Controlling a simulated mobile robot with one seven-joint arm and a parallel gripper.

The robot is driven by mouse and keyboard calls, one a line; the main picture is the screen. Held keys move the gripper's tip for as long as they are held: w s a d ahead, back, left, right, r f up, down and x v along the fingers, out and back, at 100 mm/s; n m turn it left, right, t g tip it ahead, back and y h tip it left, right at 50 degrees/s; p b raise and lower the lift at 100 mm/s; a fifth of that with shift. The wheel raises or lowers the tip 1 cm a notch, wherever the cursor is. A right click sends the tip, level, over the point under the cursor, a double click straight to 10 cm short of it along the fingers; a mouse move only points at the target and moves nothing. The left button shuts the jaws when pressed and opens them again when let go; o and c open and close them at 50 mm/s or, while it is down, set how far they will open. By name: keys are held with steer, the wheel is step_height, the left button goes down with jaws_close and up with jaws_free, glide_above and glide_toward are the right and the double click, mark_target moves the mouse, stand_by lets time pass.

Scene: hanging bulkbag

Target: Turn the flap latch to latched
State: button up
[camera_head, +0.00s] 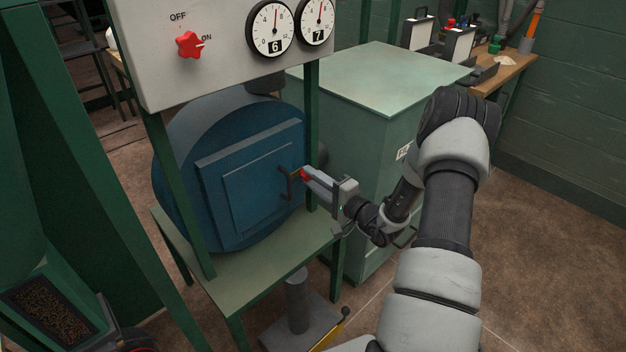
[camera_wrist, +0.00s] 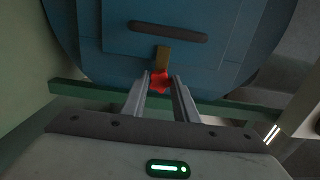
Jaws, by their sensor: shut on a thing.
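The blue round vessel has a square flap (camera_head: 252,188) on its front, with a dark bar handle (camera_head: 286,184) near the flap's right edge. The flap latch shows a red lobed knob (camera_wrist: 160,83) and a tan tab (camera_wrist: 162,57) pointing toward the handle, which also shows in the wrist view (camera_wrist: 167,31). My gripper (camera_head: 306,175) is shut on the red knob, one finger on each side. In the wrist view my gripper (camera_wrist: 161,80) partly hides the knob's sides. The flap looks closed against the vessel.
A grey panel (camera_head: 150,50) with a red ON/OFF switch (camera_head: 189,45) and two dials hangs above the vessel. A green post (camera_head: 312,125) stands close beside my gripper. A green cabinet (camera_head: 385,85) stands behind my arm. Open floor (camera_head: 530,260) lies at right.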

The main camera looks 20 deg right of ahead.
steer(key=o, duration=1.1)
steer(key=shift+s, duration=0.1)
steer(key=p+v, duration=0.2)
steer(key=v, duration=1.5)
steer(key=shift+s+d+p, duration=0.1)
steer(key=shift+s+p, duration=0.05)
steer(key=shift+p, duration=0.15)
